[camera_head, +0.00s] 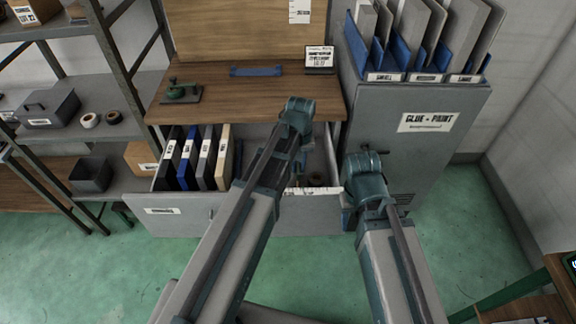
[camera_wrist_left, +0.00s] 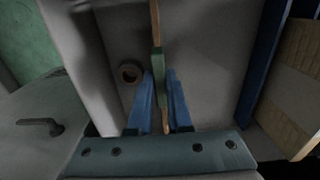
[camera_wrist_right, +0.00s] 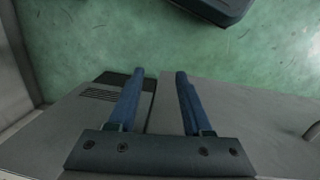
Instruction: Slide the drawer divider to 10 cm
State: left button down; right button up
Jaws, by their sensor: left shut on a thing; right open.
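The drawer (camera_head: 180,208) is pulled open below the workbench. In the left wrist view a thin wooden divider (camera_wrist_left: 155,20) with a green grip piece (camera_wrist_left: 158,65) stands upright in the drawer. My left gripper (camera_wrist_left: 160,76) is shut on the divider, one blue finger on each side of it. In the head view my left arm hides most of the divider and the fingertips. A white scale strip (camera_head: 312,190) runs along the drawer's front edge; its marks are too small to read. My right gripper (camera_wrist_right: 160,73) is open and empty, near a grey cabinet surface with green floor beyond.
Several binders (camera_head: 206,158) stand in the drawer's left part. A tape roll (camera_wrist_left: 130,72) lies on the drawer floor beside the divider. A grey cabinet (camera_head: 425,160) labelled "GLUE + PAINT" stands close on the right. Shelves (camera_head: 60,110) stand at the left.

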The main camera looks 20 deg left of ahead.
pick_arm(q)
jog(key=shift+w+d, duration=0.2)
jog(key=shift+d, duration=0.4)
jog(key=c, duration=0.8)
grip_release()
jog(key=shift+c, duration=0.2)
jog(key=shift+r, duration=0.15)
notch_tip(320, 180, up, 14)
jog(key=p, duration=1.4)
jog(key=shift+f, duration=0.25)
